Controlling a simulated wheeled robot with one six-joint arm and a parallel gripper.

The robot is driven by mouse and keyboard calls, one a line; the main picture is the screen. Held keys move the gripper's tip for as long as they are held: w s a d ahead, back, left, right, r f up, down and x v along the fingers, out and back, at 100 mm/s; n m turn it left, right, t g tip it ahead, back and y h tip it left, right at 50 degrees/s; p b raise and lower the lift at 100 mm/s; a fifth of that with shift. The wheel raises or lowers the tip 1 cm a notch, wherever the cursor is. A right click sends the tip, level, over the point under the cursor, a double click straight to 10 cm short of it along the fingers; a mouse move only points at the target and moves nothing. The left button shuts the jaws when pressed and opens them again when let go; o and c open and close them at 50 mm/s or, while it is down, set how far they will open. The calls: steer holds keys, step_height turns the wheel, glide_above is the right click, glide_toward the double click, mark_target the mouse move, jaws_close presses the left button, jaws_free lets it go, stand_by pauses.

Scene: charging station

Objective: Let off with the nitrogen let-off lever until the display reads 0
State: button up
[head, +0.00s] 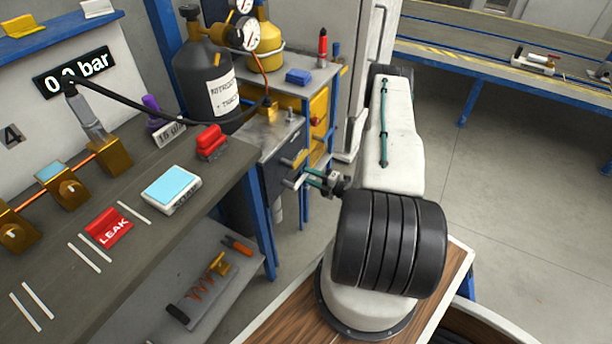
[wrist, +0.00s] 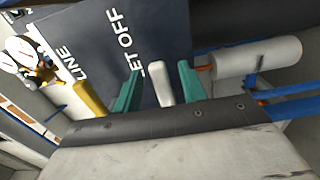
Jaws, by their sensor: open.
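The display (head: 73,74) on the back wall reads 0.0 bar. The dark panel (wrist: 140,30) in the wrist view carries the words LINE and LET OFF. A white lever (wrist: 163,86) stands below LET OFF, and a yellow lever (wrist: 90,98) below LINE. My gripper (wrist: 160,78) is open, with one teal finger on each side of the white lever. I cannot tell whether either finger touches it. In the head view my gripper (head: 298,172) is at the front of the dark cabinet (head: 283,152), and the levers are hard to make out there.
A black nitrogen cylinder (head: 206,85) with gauges stands behind the cabinet. The workbench (head: 150,225) at left holds a red LEAK tag (head: 109,228), a blue-topped box (head: 171,190) and brass fittings. A white cylinder (wrist: 258,56) is right of the panel. Floor (head: 520,190) is clear at right.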

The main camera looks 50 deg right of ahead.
steer(key=v, duration=0.5)
steer(key=shift+s, duration=0.2)
stand_by(0.4)
